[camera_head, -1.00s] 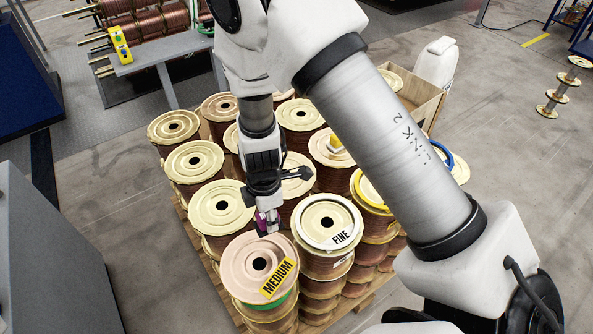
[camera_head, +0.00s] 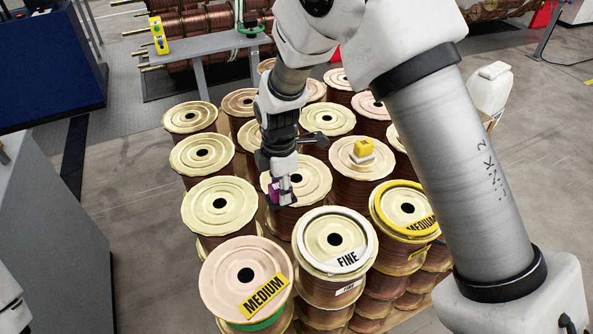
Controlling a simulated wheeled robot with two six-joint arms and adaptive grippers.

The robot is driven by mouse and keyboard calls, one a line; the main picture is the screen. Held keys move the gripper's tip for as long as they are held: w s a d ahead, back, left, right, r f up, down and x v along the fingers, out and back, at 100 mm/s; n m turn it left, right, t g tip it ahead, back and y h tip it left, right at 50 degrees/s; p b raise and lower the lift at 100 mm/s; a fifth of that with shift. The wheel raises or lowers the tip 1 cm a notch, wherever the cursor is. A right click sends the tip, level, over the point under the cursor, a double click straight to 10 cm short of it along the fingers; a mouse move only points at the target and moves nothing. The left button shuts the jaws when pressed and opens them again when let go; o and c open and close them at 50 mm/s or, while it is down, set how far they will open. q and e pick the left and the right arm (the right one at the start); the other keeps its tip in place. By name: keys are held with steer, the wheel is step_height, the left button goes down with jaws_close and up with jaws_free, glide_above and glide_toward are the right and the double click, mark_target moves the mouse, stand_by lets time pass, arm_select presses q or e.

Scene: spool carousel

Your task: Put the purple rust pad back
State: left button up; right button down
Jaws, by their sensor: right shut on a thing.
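The purple rust pad (camera_head: 275,194) is a small purple block with a pale mark. My right gripper (camera_head: 283,178) is shut on it and points down, over or in front of a cream-topped spool (camera_head: 312,181) in the middle of the pallet. I cannot tell how high the pad is above the spool. The gripper's fingers partly hide the pad.
A spool labelled MEDIUM (camera_head: 226,278) and one labelled FINE (camera_head: 334,262) stand at the near side. A yellow-ringed spool (camera_head: 404,235) stands to the right. A yellow block (camera_head: 363,147) sits on another spool. A grey bench (camera_head: 200,48) stands behind.

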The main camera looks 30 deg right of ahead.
steer(key=w+d, duration=0.2)
steer(key=w, duration=0.1)
steer(key=w+d+p, duration=0.1)
steer(key=w+d, duration=0.1)
steer(key=d, duration=0.1)
steer(key=w+d+f+p, duration=0.1)
steer(key=w+d, duration=0.2)
steer(key=shift+w+d, duration=0.15)
steer(key=shift+w, duration=0.15)
steer(key=shift+w+d+f, duration=0.15)
steer(key=shift+d+f, duration=0.05)
steer(key=shift+f, duration=0.1)
step_height(320, 180, down, 2)
steer(key=shift+f+p, duration=0.25)
steer(key=shift+p, duration=0.2)
steer(key=shift+f, duration=0.35)
steer(key=shift+f, duration=0.1)
steer(key=c, duration=0.8)
jaws_free()
steer(key=shift+a, duration=0.1)
steer(key=shift+o, duration=0.2)
step_height(320, 180, up, 12)
steer(key=b, duration=0.1)
steer(key=shift+b, duration=0.4)
